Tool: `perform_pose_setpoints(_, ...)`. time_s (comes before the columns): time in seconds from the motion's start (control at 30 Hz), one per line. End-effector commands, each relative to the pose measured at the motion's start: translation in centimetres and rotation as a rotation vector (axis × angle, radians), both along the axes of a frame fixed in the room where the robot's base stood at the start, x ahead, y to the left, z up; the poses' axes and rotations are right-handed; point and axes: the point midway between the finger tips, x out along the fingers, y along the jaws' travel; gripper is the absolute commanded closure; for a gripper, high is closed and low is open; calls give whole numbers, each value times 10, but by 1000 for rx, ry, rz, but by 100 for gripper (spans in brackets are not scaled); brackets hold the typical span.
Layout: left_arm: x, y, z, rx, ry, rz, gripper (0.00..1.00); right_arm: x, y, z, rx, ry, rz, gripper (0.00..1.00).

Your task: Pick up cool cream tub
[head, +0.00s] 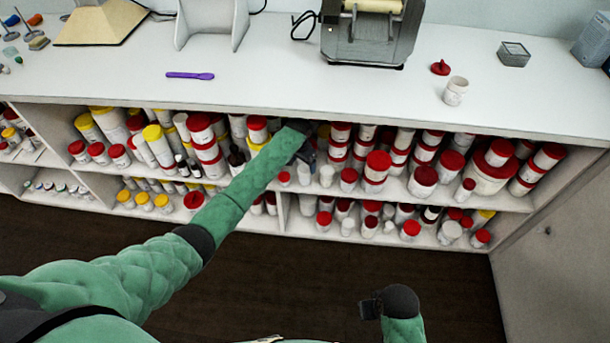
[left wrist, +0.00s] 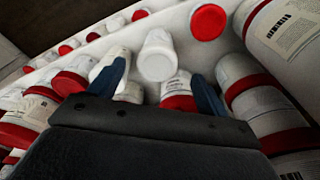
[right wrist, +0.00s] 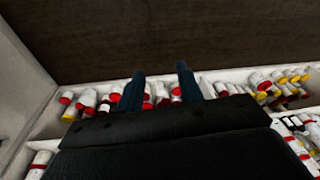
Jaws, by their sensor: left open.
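My left gripper (head: 304,150) reaches into the upper shelf bay of the cabinet. In the left wrist view it is open (left wrist: 160,88), with a plain white-topped tub (left wrist: 157,55) ahead between its two fingers, apart from them. White-topped tubs also show on the shelf in the head view (head: 327,176), just right of the gripper. No label saying cool cream is readable, so I cannot tell which tub it is. My right gripper (head: 372,307) is low in front of the cabinet. Its fingers are apart and empty in the right wrist view (right wrist: 160,88).
Red-capped tubs (left wrist: 208,22) crowd close around the left gripper, with large tubs (left wrist: 285,40) at its right. The countertop (head: 270,80) overhangs the shelf and holds an open white jar (head: 455,92), a purple spatula (head: 190,75) and a machine (head: 370,35). The dark floor (head: 290,270) is clear.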

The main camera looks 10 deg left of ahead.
Motion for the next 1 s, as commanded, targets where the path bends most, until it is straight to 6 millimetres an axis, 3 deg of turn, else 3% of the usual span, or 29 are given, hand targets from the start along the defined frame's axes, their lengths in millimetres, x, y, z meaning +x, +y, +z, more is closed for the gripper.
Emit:
perform_pose_setpoints(0.33,3,-4,-28,-1,2,0,23,1,-3,-18,-9,1,4,64)
perform_pose_setpoints(0.6,8,-9,-60,-1,3,0,23,4,-3,-56,-12,4,2,64)
perform_pose_setpoints(0.8,8,-9,-73,0,2,0,23,3,-3,-62,-12,4,2,64)
perform_pose_setpoints(1.0,8,-9,-74,0,1,-1,23,3,-3,-62,-12,4,2,64)
